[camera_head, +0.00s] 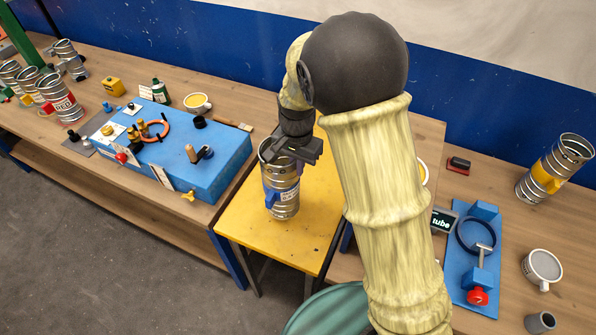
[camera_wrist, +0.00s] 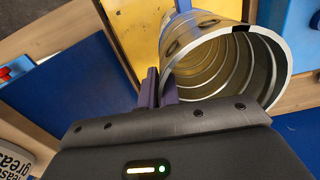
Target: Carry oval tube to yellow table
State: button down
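A ribbed metal tube (camera_head: 283,190) with a blue tab and a white label stands upright, or nearly so, at the yellow table (camera_head: 262,240). Whether its base touches the tabletop is hard to tell. My gripper (camera_head: 293,150) is at its top rim. In the wrist view the purple fingers (camera_wrist: 160,88) are close together at the left edge of the tube's open mouth (camera_wrist: 225,65), apparently with the thin wall pinched between them. The yellow tabletop (camera_wrist: 135,25) shows behind the tube.
A blue fixture box (camera_head: 190,165) stands on the wooden bench at left, with several metal tubes (camera_head: 60,100) beyond. On the right bench are a blue clamp stand (camera_head: 480,255), a tube with a yellow label (camera_head: 553,170) and a mug (camera_head: 541,268). The yellow table's front is clear.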

jog(key=shift+f, duration=0.15)
jog(key=shift+f+p, duration=0.55)
jog(key=shift+f, duration=1.25)
jog(key=shift+f, duration=0.1)
jog(key=c, duration=1.6)
grip_release()
jog(key=shift+c, duration=0.2)
notch_tip(320, 180, up, 12)
jog(key=b, duration=0.2)
jog(key=shift+b, duration=0.35)
